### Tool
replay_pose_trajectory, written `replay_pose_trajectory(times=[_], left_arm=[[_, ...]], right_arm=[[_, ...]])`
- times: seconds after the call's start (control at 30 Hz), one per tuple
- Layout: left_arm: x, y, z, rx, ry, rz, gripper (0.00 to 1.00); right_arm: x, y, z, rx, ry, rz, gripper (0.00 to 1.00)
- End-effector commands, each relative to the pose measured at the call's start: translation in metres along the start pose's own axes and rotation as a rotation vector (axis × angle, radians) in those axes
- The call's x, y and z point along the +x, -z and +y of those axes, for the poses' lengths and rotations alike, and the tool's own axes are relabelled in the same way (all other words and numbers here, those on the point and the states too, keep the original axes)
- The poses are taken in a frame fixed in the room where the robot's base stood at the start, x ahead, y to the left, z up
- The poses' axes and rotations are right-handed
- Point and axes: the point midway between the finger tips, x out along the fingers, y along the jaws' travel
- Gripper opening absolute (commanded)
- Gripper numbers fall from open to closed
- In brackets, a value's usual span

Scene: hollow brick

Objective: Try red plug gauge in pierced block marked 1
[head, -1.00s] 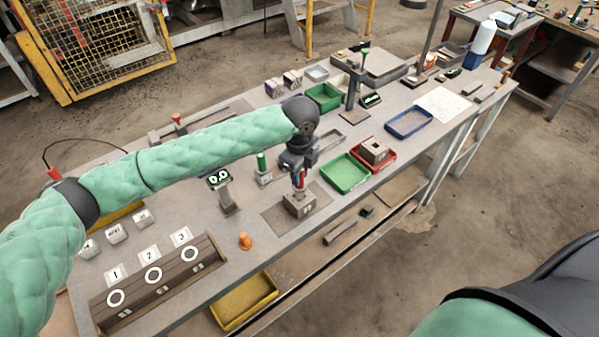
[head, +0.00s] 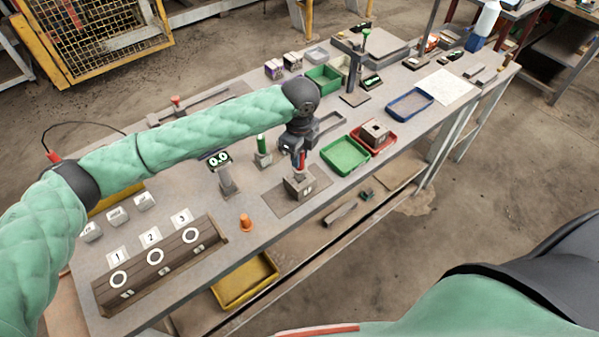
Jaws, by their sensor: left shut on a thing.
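My left gripper (head: 299,153) points down in the middle of the table, shut on the red plug gauge (head: 301,161). The red gauge is upright, right over a grey pierced block (head: 299,189) on a dark mat (head: 279,203). Its lower end is at the block's top; I cannot tell whether it is inside the hole. The block has pale marks on its front, too small to read. A second pierced block (head: 374,131) sits in a red tray (head: 388,147). My right gripper is out of view.
A green gauge (head: 262,146) stands left of the gripper and an orange cone (head: 245,222) in front. A green tray (head: 345,155) is at the right. A wooden rack (head: 160,266) with cards 1, 2, 3 lies at the left. A small display (head: 219,160) stands between.

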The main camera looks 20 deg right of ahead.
Motion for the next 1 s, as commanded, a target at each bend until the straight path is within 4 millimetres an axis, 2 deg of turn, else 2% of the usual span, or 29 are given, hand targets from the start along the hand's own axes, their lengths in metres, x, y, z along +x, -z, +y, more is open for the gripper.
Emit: replay_pose_trajectory(times=[0.17,1.0], left_arm=[[-0.002,0.001,0.0,0.0,-0.001,0.001,0.0],[-0.043,0.0,0.0,0.0,0.0,0.0,0.0]], right_arm=[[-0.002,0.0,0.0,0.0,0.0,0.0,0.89],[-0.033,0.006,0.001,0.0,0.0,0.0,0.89]])
